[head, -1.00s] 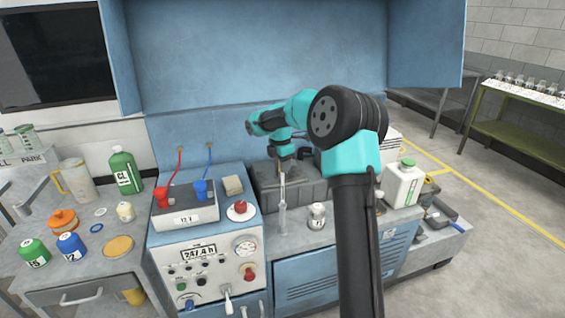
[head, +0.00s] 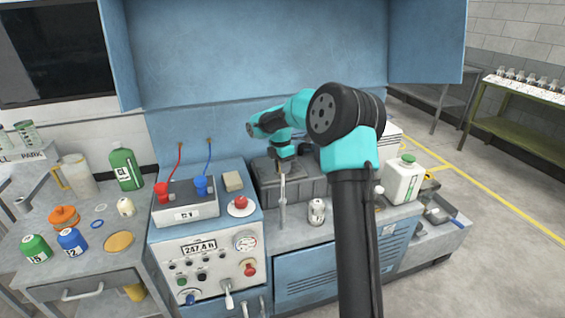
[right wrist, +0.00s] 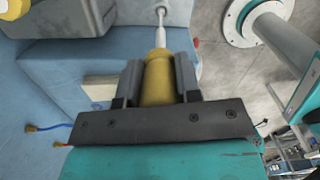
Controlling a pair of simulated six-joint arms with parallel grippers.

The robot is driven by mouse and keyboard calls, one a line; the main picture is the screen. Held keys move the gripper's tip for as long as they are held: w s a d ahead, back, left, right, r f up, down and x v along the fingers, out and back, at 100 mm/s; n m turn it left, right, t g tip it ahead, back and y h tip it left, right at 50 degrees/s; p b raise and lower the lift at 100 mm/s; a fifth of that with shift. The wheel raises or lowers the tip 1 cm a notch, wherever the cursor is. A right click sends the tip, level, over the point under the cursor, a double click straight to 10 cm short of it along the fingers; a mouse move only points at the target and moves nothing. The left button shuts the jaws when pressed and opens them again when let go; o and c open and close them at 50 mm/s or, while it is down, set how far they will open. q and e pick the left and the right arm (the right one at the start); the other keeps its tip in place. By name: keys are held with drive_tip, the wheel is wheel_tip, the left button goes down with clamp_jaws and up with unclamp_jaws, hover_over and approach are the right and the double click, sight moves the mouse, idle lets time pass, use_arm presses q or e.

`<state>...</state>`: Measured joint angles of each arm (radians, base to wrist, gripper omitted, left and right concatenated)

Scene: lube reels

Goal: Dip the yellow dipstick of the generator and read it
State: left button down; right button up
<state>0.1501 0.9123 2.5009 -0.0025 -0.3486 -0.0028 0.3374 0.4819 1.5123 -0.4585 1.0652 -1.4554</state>
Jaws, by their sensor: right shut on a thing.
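My right gripper (right wrist: 158,78) is shut on the yellow handle of the dipstick (right wrist: 158,76), with a finger on each side. A pale metal rod runs from the handle away toward the top edge of the right wrist view. In the head view the right gripper (head: 283,160) is small and partly hidden by my own arm, above the grey block of the generator (head: 265,195). A thin upright grey stem (head: 283,205) shows below it. I cannot tell whether the rod is inside a tube, and no oil mark is readable. My left gripper is not in view.
A battery (head: 187,210) with red and blue terminals stands on the control panel (head: 205,262) at left. A small white canister (head: 317,212) and a white jug (head: 404,182) stand to the right. Bottles crowd the left bench.

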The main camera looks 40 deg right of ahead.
drive_tip(key=shift+f, duration=0.7)
drive_tip(key=shift+f, duration=1.95)
drive_tip(key=shift+f, duration=0.1)
hover_over(283, 202)
drive_tip(key=shift+a+f, duration=0.1)
drive_tip(key=shift+f, duration=2.4)
drive_tip(key=shift+f, duration=1.85)
drive_tip(key=shift+w+r, duration=0.1)
